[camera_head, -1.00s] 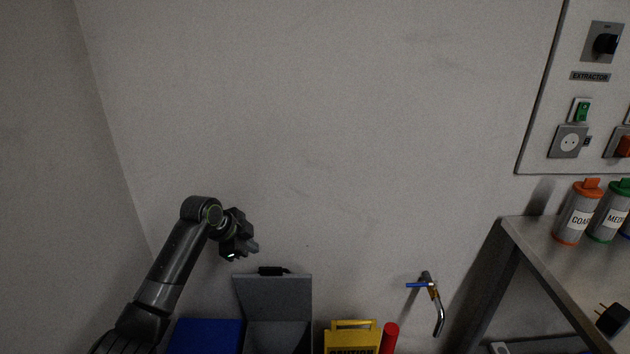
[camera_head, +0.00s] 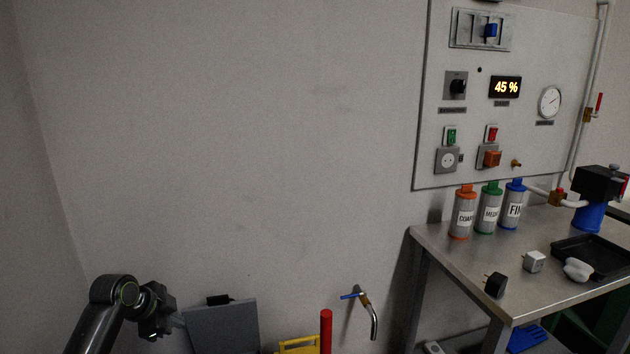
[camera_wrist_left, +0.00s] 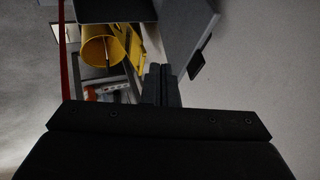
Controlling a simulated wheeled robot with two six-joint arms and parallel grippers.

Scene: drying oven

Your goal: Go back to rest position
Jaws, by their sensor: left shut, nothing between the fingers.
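My left gripper (camera_head: 160,322) is at the lower left of the head view, in front of the bare wall and just left of a grey open lid (camera_head: 222,328). Its fingers are shut with nothing between them. The left wrist view shows the closed fingers (camera_wrist_left: 160,85) pointing toward yellow and grey items below. My right gripper does not show in either view.
A metal table (camera_head: 440,246) stands at the right with labelled bottles (camera_head: 464,214), plugs and a black tray (camera_head: 590,262). A tap (camera_head: 366,308), a red cylinder (camera_head: 326,330) and a yellow item (camera_head: 298,345) are low at the wall. The wall's middle is clear.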

